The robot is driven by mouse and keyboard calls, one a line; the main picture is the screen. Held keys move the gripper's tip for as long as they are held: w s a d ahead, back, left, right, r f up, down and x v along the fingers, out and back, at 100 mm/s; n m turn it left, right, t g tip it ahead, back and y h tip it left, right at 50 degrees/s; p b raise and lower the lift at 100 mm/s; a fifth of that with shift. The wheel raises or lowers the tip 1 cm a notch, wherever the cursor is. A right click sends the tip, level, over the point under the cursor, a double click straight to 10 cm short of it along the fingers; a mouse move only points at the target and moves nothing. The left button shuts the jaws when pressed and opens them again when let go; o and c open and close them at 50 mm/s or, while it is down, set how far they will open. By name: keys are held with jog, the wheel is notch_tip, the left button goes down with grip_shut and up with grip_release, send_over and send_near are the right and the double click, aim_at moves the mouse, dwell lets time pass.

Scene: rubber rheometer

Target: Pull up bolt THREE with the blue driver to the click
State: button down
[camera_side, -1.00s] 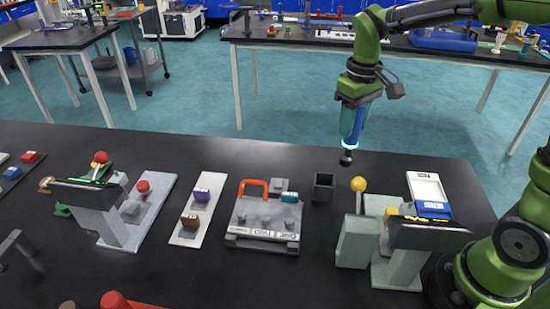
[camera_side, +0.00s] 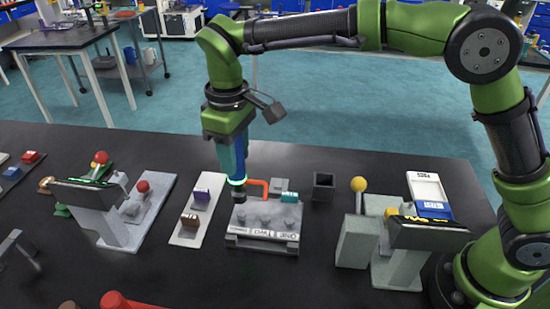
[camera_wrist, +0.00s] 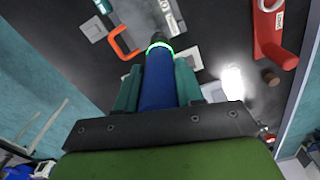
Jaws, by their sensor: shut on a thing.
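My gripper (camera_side: 231,158) is shut on the blue driver (camera_wrist: 158,88), whose blue body shows between the two teal fingers in the wrist view. The driver points down, slightly tilted in the side view, with a glowing green ring (camera_side: 237,182) near its dark tip. The tip is above the back left part of the grey bolt plate (camera_side: 262,238), which has several low round bolts and front labels. ONE and TWO are readable; the left label is too small to read surely. The bolt at the left (camera_side: 241,219) is nearest the tip. I see no contact with it.
An orange handle (camera_side: 258,184) stands at the plate's back, beside a teal block (camera_side: 289,197). A white strip with purple (camera_side: 201,195) and brown (camera_side: 189,219) blocks lies left. A dark open box (camera_side: 323,187) and a yellow-knobbed machine (camera_side: 358,184) are right.

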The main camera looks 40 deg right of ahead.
aim_at(237, 179)
jog(key=shift+w+r, duration=0.2)
jog(key=shift+r, duration=0.35)
jog(key=shift+f, duration=2.85)
jog(key=shift+f, duration=1.1)
dwell(0.8)
jog(key=shift+r, duration=2.55)
